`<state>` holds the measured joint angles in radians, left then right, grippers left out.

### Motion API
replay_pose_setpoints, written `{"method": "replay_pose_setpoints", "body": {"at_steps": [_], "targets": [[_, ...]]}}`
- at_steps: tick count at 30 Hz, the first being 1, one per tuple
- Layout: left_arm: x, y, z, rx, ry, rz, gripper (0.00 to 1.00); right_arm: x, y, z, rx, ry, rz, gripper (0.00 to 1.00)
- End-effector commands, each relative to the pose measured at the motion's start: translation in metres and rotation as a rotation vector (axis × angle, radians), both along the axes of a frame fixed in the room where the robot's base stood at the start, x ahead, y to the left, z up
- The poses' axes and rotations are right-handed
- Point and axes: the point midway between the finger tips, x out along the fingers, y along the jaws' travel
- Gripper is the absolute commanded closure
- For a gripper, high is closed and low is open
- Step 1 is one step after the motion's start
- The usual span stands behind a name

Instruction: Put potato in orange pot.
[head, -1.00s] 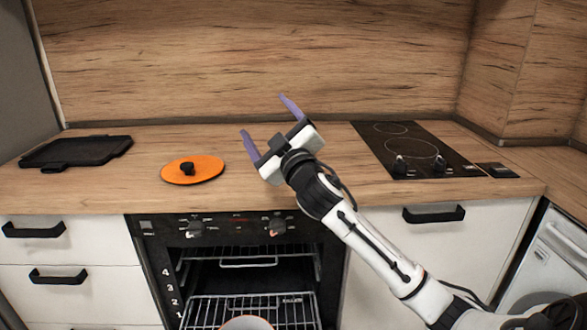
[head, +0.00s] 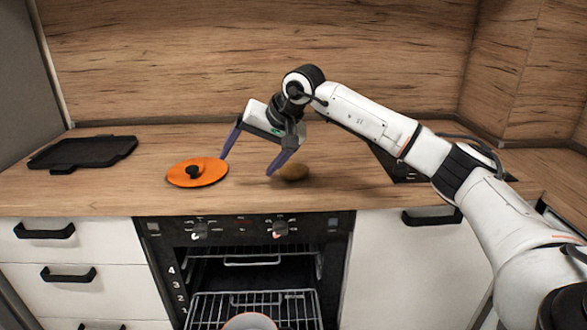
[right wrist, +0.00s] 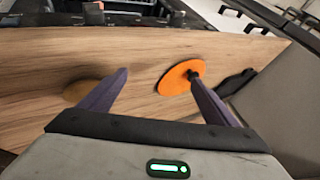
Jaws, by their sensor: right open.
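The brown potato (head: 293,172) lies on the wooden counter, right of the orange lid (head: 197,172) with its black knob. My right gripper (head: 247,165) is open and empty, its purple fingers pointing down between lid and potato. One finger is close to the potato's left side; I cannot tell if they touch. In the right wrist view the potato (right wrist: 80,91) is outside the fingers, left of the left one, and the lid (right wrist: 175,78) shows near the right finger. A round pot with a pale inside (head: 249,322) is cut off at the bottom edge. My left gripper is out of view.
A black tray (head: 82,152) lies at the counter's left. The black hob (head: 397,170) is partly hidden behind my right arm. The oven below is open, with wire racks (head: 254,305) inside. A wooden splashback (head: 200,60) stands behind the counter.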

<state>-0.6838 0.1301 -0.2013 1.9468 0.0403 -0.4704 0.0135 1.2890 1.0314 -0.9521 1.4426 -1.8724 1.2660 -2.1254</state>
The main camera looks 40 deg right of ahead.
Motion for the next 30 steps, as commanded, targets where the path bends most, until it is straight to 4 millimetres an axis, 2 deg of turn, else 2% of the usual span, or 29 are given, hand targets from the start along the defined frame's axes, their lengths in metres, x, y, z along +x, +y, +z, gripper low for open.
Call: {"method": "replay_pose_setpoints", "body": {"at_steps": [1, 3, 7, 11, 16, 23, 30], "targets": [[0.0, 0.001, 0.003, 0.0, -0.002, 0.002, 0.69, -0.008, -0.031, 0.004, -0.125, 0.039, 0.008, 0.17], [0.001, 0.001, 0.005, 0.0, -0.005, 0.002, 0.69, -0.021, -0.066, 0.004, -0.268, 0.1, 0.025, 0.17], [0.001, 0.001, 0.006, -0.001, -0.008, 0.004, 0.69, -0.038, -0.103, 0.006, -0.411, 0.182, 0.044, 0.17], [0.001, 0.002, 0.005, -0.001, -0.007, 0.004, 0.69, -0.039, -0.115, -0.003, -0.447, 0.209, 0.051, 0.17], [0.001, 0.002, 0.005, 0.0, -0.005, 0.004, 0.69, -0.028, -0.12, -0.026, -0.446, 0.209, 0.053, 0.17], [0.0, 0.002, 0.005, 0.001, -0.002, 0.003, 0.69, -0.019, -0.125, -0.041, -0.444, 0.206, 0.052, 0.17], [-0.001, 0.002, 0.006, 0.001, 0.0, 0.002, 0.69, -0.003, -0.137, -0.071, -0.443, 0.207, 0.052, 0.17]]}}
